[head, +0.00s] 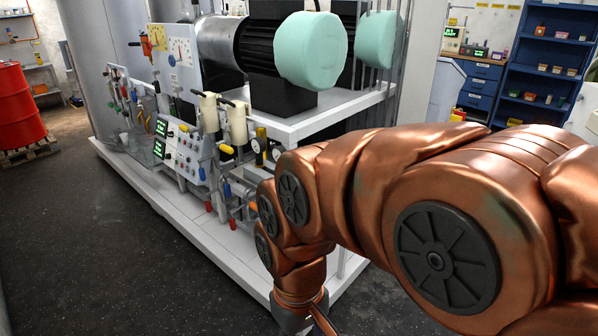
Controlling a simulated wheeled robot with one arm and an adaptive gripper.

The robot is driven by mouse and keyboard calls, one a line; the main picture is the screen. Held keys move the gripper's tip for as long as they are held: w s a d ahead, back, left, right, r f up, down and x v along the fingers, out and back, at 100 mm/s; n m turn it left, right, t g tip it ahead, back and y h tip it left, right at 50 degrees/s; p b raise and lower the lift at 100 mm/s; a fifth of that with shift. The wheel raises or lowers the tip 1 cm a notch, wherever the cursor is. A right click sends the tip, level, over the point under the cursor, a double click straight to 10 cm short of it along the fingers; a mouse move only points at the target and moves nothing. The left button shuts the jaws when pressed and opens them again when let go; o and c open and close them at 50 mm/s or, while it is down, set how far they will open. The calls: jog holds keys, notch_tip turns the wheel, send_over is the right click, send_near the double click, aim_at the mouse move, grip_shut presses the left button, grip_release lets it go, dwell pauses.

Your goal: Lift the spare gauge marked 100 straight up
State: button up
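My copper arm reaches in from the right, and its wrist bends down at the bottom middle. My gripper (293,324) is cut off by the lower edge of the head view, so its fingers and anything between them are hidden. I cannot pick out a gauge marked 100. A spare gauge could be hidden behind my arm or below the frame.
A pump skid with a white base (165,205) carries a control panel (178,150), several valves and a large motor (270,45). A red drum (18,105) stands on a pallet at left. Blue shelves (545,80) stand at back right. The dark floor (80,240) at left is clear.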

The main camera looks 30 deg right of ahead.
jog(key=w+d+r+n+t+y, duration=0.1)
jog(key=w+d+r, duration=0.2)
jog(key=w, duration=0.8)
jog(key=w+d+r+t+y+p, duration=0.15)
jog(key=w+r, duration=0.25)
jog(key=w, duration=0.7)
jog(key=w+d+r+n, duration=0.1)
jog(key=w+d+r, duration=0.2)
jog(key=w, duration=0.8)
jog(key=w+d+f+t, duration=0.1)
jog(key=w+d, duration=0.4)
jog(key=d, duration=0.3)
jog(key=w+d+f+n+t, duration=0.1)
jog(key=w+d+f, duration=0.1)
jog(key=w+d, duration=0.3)
jog(key=w+d+f+t+h, duration=0.1)
jog(key=w+d, duration=0.5)
jog(key=d, duration=0.6)
jog(key=shift+f+p, duration=0.2)
jog(key=shift+p, duration=0.2)
jog(key=shift+d+f+n+t, duration=0.25)
jog(key=shift+d+f+n, duration=0.05)
jog(key=shift+d, duration=0.25)
jog(key=shift+p+x, duration=1.15)
jog(key=shift+x, duration=2.7)
grip_shut()
